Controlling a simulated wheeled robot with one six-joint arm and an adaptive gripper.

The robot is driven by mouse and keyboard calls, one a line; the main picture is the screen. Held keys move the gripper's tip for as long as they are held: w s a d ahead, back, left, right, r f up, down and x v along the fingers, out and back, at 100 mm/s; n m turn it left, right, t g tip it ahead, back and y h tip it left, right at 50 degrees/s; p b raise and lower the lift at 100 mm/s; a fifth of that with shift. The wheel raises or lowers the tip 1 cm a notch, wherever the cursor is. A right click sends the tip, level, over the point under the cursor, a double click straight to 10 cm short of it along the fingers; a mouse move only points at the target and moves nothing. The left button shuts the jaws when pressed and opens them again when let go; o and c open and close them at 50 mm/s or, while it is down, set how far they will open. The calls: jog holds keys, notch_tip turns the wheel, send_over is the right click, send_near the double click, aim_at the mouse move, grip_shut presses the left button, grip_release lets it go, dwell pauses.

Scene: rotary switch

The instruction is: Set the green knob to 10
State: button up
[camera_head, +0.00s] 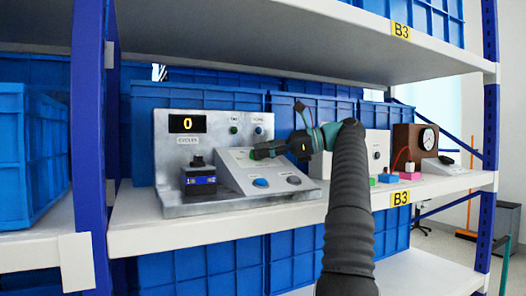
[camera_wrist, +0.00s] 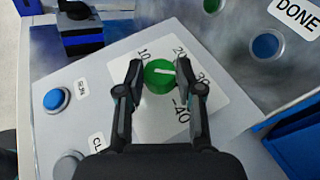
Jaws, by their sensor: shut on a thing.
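The green knob (camera_wrist: 158,82) sits on a white dial plate (camera_wrist: 150,124) marked 10, 20, 30 and -40 in the wrist view. A white line crosses the knob's upper part, running nearly level; I cannot tell exactly which mark it points to. My gripper (camera_wrist: 164,77) is shut on the knob, one finger on each side. In the head view my gripper (camera_head: 262,152) reaches the sloped panel from the right and hides most of the knob. The display (camera_head: 187,123) above reads 0.
A black device labelled in blue (camera_head: 199,178) stands at left. Blue bins are behind. A shelf board (camera_head: 300,40) hangs above. Other devices, including a gauge box (camera_head: 405,145), stand at right.

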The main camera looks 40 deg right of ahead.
jog(key=shift+f, duration=0.25)
jog(key=o, duration=1.2)
jog(key=shift+c, duration=0.2)
jog(key=shift+r, duration=0.2)
